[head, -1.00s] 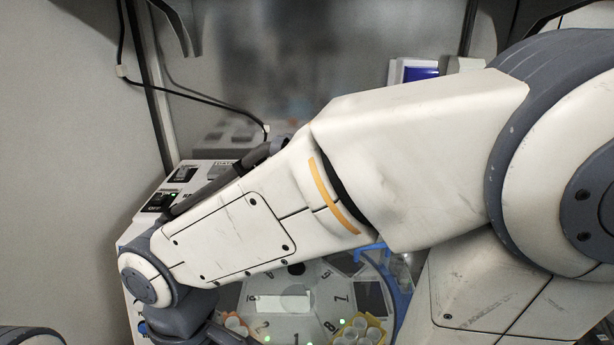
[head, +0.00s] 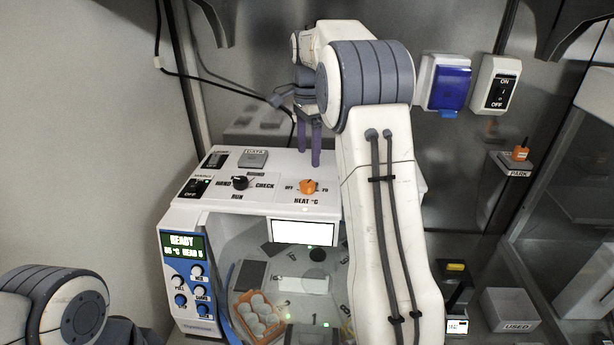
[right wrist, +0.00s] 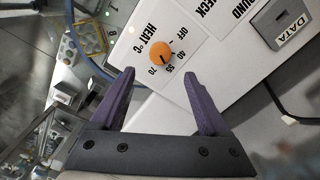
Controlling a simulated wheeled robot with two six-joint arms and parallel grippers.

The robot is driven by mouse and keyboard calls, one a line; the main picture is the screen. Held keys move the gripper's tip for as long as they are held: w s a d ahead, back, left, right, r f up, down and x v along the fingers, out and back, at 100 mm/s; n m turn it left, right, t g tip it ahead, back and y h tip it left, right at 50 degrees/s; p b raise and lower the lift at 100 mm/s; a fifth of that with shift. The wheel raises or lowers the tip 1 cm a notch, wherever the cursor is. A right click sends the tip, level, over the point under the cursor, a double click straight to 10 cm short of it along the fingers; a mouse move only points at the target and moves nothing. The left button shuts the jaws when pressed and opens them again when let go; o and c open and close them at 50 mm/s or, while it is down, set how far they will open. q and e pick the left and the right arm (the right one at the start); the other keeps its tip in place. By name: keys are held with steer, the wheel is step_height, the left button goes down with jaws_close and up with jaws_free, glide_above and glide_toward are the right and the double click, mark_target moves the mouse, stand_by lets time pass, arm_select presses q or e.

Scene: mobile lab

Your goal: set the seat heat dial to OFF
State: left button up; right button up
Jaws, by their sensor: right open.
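The orange seat heat dial (head: 309,187) sits on the white top panel of the machine, with OFF at its left and 70 at its right. In the right wrist view the dial (right wrist: 160,53) shows with OFF, 40, 55 and 70 around it. Its dark mark seems to point near 55, but this is too small to be sure. My right gripper (head: 309,160) is above the panel, fingers down, apart from the dial. Its purple fingers are open and empty in the right wrist view (right wrist: 160,73), with the dial beyond the gap. My left gripper is out of view.
A black knob (head: 239,182) marked RUN and CHECK stands left of the dial. A grey DATA block (head: 253,159) and a MAINS switch (head: 196,188) are also on the panel. A blue-covered socket (head: 449,84) and an ON/OFF switch (head: 495,92) are on the back wall.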

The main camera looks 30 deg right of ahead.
mark_target(308, 183)
step_height(308, 183, down, 9)
steer(key=shift+a+r+p, duration=0.1)
steer(key=shift+r+p, duration=0.1)
steer(key=shift+p, duration=0.7)
jaws_close()
